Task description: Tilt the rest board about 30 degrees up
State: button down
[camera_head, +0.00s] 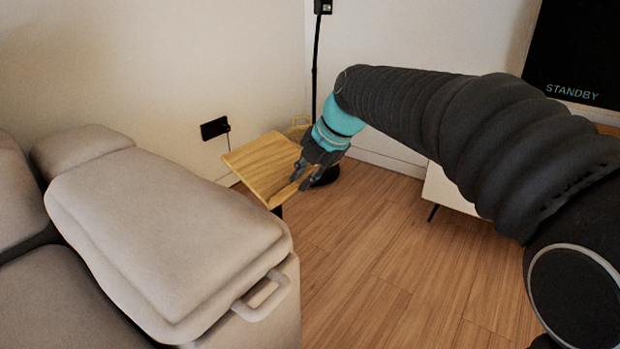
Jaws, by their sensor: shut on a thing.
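The rest board (258,160) is a light wooden panel with a pale edge, between the sofa and the lamp's pole. It looks tilted, but I cannot tell the exact angle from this view. A dark support shows under its near corner. My gripper (301,184) is at the board's right side, shut on its edge near the front corner. The arm comes in from the right, and its turquoise wrist stands above and behind the fingers. The gripper hides part of the board's right edge.
A beige sofa (165,235) with a loop handle (262,296) on its arm fills the left. A thin black pole (315,70) stands behind the board. A black wall socket (214,128) is behind it. A white cabinet (458,192) stands right. The wooden floor (375,270) in front is clear.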

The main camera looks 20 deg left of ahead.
jog(key=c, duration=1.2)
grip_release()
jog(key=shift+o, duration=0.2)
jog(key=v, duration=1.2)
